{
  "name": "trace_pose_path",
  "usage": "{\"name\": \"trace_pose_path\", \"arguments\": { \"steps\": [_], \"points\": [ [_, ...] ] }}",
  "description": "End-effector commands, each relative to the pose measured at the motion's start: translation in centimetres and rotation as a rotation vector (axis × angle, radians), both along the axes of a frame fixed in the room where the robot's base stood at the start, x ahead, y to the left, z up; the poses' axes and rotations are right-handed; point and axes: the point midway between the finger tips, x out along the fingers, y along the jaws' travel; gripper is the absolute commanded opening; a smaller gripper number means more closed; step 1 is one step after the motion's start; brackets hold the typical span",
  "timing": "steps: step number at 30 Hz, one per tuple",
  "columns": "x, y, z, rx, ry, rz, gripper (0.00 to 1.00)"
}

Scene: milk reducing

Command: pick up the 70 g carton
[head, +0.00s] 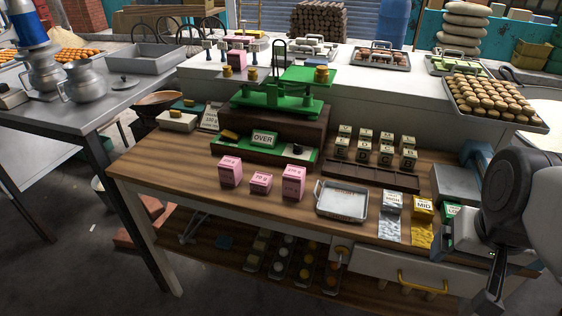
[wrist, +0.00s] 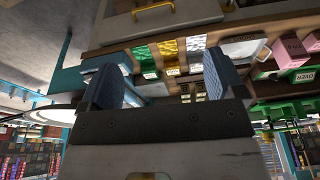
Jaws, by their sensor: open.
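Three pink cartons stand upright on the wooden table in the head view: a tall one at left (head: 230,172), a shorter one in the middle (head: 261,182) and a tall one at right (head: 293,182). Their labels are too small to read surely, so I cannot tell which is the 70 g carton. Pink cartons also show at the right edge of the wrist view (wrist: 292,48). My gripper (head: 488,298) is at the table's front right, far right of the cartons. In the wrist view its two fingers (wrist: 160,85) are apart with nothing held between them.
A metal tray (head: 342,200) lies right of the cartons. A green balance (head: 280,95) and an "OVER" sign (head: 264,138) stand behind them. Table in front of the cartons is clear.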

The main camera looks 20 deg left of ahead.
Motion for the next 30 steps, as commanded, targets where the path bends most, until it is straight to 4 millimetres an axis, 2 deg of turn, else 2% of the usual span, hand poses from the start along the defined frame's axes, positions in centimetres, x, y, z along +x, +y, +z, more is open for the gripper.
{"name": "trace_pose_path", "arguments": {
  "steps": [8, 14, 23, 30],
  "points": [
    [4.3, 2.6, 0.7, 0.061, 0.021, -0.143, 0.88],
    [8.9, 6.2, 0.9, 0.125, 0.050, -0.313, 0.88],
    [15.3, 12.9, 0.2, 0.205, 0.105, -0.580, 0.88],
    [19.8, 19.4, -1.3, 0.253, 0.153, -0.797, 0.88]
  ]
}}
